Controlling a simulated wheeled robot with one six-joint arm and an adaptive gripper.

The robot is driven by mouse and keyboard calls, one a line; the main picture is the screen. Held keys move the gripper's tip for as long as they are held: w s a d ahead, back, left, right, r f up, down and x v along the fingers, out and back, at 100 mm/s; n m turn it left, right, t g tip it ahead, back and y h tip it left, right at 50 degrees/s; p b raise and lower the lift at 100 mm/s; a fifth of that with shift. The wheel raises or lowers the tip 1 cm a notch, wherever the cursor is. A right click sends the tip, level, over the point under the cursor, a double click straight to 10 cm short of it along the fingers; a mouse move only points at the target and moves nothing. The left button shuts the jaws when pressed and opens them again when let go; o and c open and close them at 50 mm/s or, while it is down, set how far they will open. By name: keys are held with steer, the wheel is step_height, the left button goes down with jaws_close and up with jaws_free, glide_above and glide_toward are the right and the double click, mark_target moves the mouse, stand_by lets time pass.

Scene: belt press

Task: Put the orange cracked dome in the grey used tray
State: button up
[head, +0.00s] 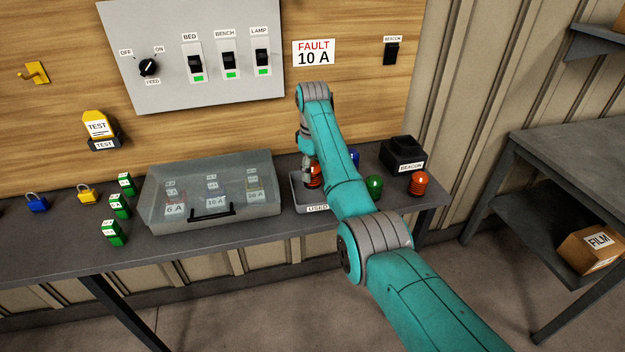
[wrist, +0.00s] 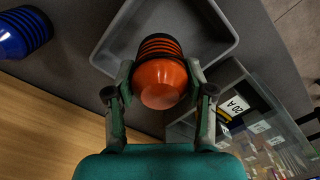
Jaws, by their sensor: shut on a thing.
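My gripper (wrist: 160,78) is shut on an orange dome (wrist: 162,84) with a black ribbed base, seen in the wrist view. It also shows in the head view (head: 314,178), partly behind my arm. No crack can be made out on it. The grey used tray (head: 299,199) stands on the bench, its right part hidden by my arm. In the wrist view the dome overlaps the tray (wrist: 106,52), base toward its floor; I cannot tell whether it touches.
A second orange dome (head: 418,184), a green dome (head: 374,186) and a blue dome (head: 354,156) stand to the right, near the black beacon box (head: 402,155). A clear-lidded fuse case (head: 160,208) stands close left of the tray.

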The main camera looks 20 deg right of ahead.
mark_target(313, 179)
steer(key=shift+f, duration=1.85)
steer(key=shift+f, duration=0.1)
steer(key=o, duration=1.1)
steer(key=shift+o, duration=0.2)
step_height(313, 179, up, 12)
steer(key=shift+r, duration=0.1)
